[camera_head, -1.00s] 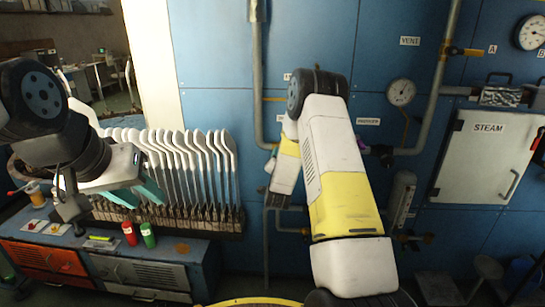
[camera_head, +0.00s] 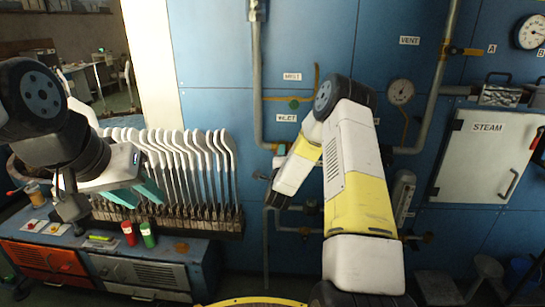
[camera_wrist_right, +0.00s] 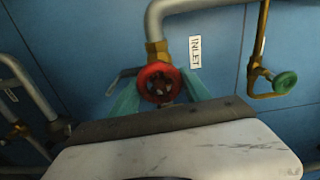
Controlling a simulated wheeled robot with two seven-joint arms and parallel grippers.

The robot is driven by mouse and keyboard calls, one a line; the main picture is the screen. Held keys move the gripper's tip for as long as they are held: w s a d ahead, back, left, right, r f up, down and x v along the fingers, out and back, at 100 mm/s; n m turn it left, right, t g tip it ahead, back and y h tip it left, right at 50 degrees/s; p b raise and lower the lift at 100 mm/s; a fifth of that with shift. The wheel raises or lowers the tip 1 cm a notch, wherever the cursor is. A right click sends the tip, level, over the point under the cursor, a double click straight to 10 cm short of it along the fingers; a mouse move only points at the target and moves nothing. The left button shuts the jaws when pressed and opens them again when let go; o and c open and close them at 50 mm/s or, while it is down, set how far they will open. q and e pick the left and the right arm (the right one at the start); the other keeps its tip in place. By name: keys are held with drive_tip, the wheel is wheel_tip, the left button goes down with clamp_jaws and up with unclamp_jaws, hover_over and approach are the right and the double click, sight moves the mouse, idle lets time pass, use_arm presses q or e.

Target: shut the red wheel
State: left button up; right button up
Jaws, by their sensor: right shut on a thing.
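The red wheel (camera_wrist_right: 160,82) is a small round handwheel on a brass valve below the INLET label (camera_wrist_right: 195,52) in the right wrist view. The teal fingers of my right gripper (camera_wrist_right: 160,96) are on either side of its rim and shut on it. In the head view my right gripper sits at the pipe below the INLET label (camera_head: 286,118), and the wheel is mostly hidden there. My left gripper (camera_head: 136,195) hangs at the left, its teal fingers apart and empty, in front of the sock boards.
A green wheel (camera_wrist_right: 285,82) is on a thin brass pipe to the right of the red one. Pipes and gauges cover the blue wall.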

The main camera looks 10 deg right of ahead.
drive_tip(key=shift+f+m, duration=0.1)
drive_tip(key=shift+m, duration=0.3)
drive_tip(key=o, duration=1.4)
drive_tip(key=shift+s, duration=0.1)
drive_tip(key=v, duration=0.7)
drive_tip(key=shift+s+a, duration=0.15)
drive_tip(key=shift+s, duration=0.2)
